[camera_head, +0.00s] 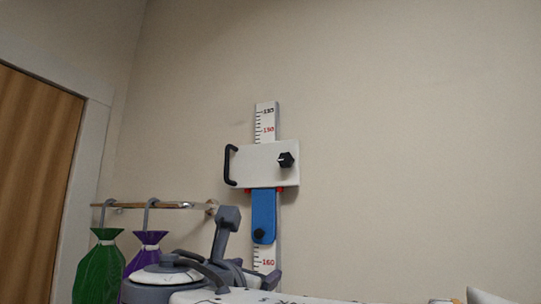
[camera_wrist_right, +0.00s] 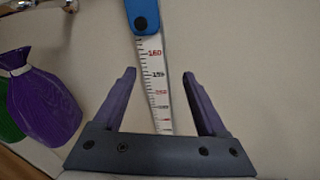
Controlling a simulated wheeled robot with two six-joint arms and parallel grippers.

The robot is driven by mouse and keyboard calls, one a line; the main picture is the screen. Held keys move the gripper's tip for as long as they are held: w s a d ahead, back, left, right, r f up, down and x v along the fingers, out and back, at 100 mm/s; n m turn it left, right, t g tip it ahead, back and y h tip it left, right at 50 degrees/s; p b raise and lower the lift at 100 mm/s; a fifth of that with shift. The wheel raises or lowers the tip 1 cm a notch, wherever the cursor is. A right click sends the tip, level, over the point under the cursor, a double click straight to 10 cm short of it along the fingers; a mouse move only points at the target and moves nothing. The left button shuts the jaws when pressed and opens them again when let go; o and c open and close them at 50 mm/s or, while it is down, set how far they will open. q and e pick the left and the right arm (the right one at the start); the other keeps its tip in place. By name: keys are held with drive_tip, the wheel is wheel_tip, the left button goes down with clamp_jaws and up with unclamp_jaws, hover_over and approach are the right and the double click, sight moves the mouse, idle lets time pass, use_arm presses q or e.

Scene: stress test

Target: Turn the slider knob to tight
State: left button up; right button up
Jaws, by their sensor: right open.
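A white slider block (camera_head: 262,165) with a black handle (camera_head: 230,166) on its left sits on a vertical ruler rail (camera_head: 266,125) on the wall. A black slider knob (camera_head: 286,159) with a white mark is on the block's right side. A blue arm (camera_head: 263,208) hangs below the block, with another black knob (camera_head: 259,235) near its lower end. My right gripper (camera_head: 250,250) is open and empty in front of the lower rail. In the right wrist view its fingers (camera_wrist_right: 159,75) stand either side of the rail, below the blue arm (camera_wrist_right: 143,8). My left gripper is not in view.
A green bag (camera_head: 99,270) and a purple bag (camera_head: 146,249) hang from a wall rack (camera_head: 150,205) at the left. A wooden door (camera_head: 35,185) is at the far left. The wall right of the rail is clear.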

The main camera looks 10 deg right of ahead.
sight(285, 161)
drive_tip(key=s+r+n+t+h+p, duration=0.1)
drive_tip(key=s+r+h, duration=0.1)
drive_tip(key=r, duration=0.6)
drive_tip(key=s+r+t+h, duration=0.1)
drive_tip(key=r+t+h, duration=0.15)
drive_tip(key=r, duration=0.45)
drive_tip(key=shift+g, duration=0.25)
drive_tip(key=p+x, duration=0.1)
drive_tip(key=x, duration=0.2)
drive_tip(key=p+x, duration=0.2)
drive_tip(key=x, duration=0.1)
drive_tip(key=s+p+x, duration=0.1)
drive_tip(key=p+x, duration=0.1)
drive_tip(key=x, duration=0.1)
drive_tip(key=shift+w+d+r, duration=0.2)
drive_tip(key=shift+d+r, duration=0.25)
drive_tip(key=shift+d, duration=0.05)
drive_tip(key=shift+w+d+p, duration=0.35)
drive_tip(key=shift+w, duration=0.15)
clamp_jaws()
